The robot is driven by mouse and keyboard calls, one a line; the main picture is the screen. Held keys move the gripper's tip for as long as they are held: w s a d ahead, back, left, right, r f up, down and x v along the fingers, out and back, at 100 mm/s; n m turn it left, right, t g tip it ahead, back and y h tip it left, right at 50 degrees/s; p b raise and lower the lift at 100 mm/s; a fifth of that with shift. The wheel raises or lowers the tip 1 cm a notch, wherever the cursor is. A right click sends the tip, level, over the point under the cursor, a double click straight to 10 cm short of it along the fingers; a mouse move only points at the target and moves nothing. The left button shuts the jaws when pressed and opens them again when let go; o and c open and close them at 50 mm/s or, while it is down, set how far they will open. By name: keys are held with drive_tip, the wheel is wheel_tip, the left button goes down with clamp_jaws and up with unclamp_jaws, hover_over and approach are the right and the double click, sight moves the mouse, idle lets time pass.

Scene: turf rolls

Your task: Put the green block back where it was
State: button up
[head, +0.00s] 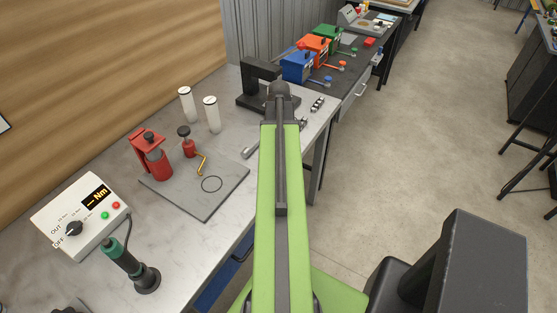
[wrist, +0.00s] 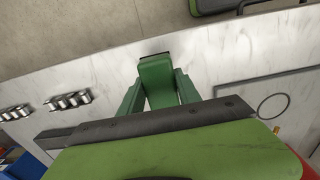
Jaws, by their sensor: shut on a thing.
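In the wrist view my gripper (wrist: 158,92) is shut on the green block (wrist: 157,72), which sits between its two green fingers. The block hangs over the pale marble-look table (wrist: 90,75), close to the edge beside the floor. I cannot tell its height above the table or whether it touches it. In the head view my lime-green arm reaches forward over the bench, and its far end hides the gripper and the block.
A grey mat (head: 208,203) holds a red stand (head: 148,158), a red-and-black piece (head: 187,141) and a black ring (head: 212,184). White cylinders (head: 211,114), a black bracket (head: 257,86) and small metal parts (head: 317,104) stand nearby. A torque box (head: 83,213) is at left.

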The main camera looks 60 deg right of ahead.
drive_tip(key=shift+f+b, duration=2.25)
drive_tip(key=o, duration=1.2)
drive_tip(key=shift+r, duration=0.1)
drive_tip(key=shift+r, duration=0.1)
wheel_tip(320, 180, up, 12)
drive_tip(key=p, duration=1.2)
drive_tip(key=shift+r+p, duration=0.2)
drive_tip(key=shift+p, duration=0.2)
drive_tip(key=shift+f, duration=0.1)
